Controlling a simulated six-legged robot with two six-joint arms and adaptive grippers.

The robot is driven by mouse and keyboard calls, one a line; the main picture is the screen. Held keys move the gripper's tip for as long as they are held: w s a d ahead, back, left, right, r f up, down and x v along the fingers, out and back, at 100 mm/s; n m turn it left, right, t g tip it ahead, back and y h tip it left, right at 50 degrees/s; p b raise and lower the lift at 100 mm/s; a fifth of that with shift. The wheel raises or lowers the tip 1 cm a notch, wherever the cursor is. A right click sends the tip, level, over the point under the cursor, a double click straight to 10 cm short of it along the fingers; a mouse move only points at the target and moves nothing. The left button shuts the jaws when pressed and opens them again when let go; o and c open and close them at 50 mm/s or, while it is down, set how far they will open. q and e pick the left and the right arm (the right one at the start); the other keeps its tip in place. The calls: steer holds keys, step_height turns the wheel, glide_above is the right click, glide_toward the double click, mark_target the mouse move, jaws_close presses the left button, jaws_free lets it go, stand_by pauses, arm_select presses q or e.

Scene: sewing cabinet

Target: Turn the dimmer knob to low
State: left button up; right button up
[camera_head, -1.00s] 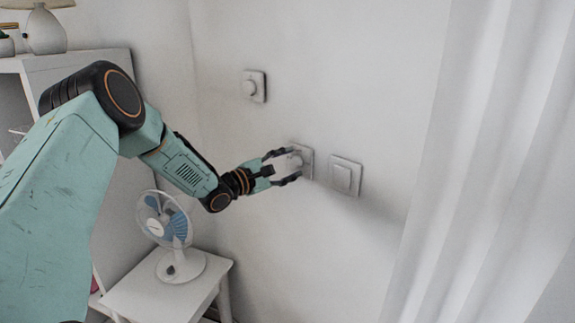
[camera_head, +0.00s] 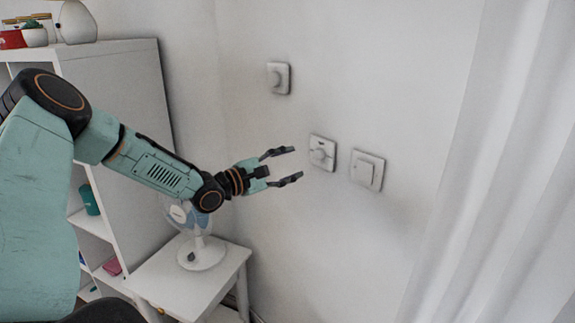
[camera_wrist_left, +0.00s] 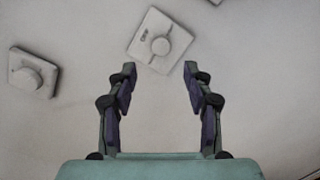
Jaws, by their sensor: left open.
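A white square wall plate with a round dimmer knob (camera_head: 321,153) is on the wall, with a small dark marking above the knob. It also shows in the left wrist view (camera_wrist_left: 160,45), tilted, just beyond the fingertips. My left gripper (camera_head: 298,164) is open and empty, to the left of the knob and apart from it. In the left wrist view its two fingers (camera_wrist_left: 159,72) are spread with nothing between them. My right gripper is not in view.
Another round-knob plate (camera_head: 278,78) is higher on the wall to the left. A flat switch (camera_head: 368,170) is right of the dimmer. A fan (camera_head: 201,252) stands on a small white table (camera_head: 160,282). A white curtain (camera_head: 490,180) hangs at the right.

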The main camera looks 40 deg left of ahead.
mark_target(317, 155)
arm_select(q)
steer(key=shift+s+a, duration=0.1)
steer(key=shift+w+d+r+m+y, duration=0.1)
steer(key=shift+w+d+m+y, duration=0.75)
steer(key=shift+m, duration=3.2)
steer(key=shift+w+d+f+m+h, duration=0.1)
steer(key=shift+w+m, duration=1.55)
steer(key=shift+m, duration=2.35)
steer(key=shift+w+d+r+m+y, duration=0.1)
steer(key=shift+w+d+m+y, duration=0.75)
steer(key=shift+m, duration=3.2)
steer(key=shift+w+a+h, duration=0.4)
steer(key=shift+h, duration=0.1)
steer(key=shift+c, duration=0.3)
jaws_close()
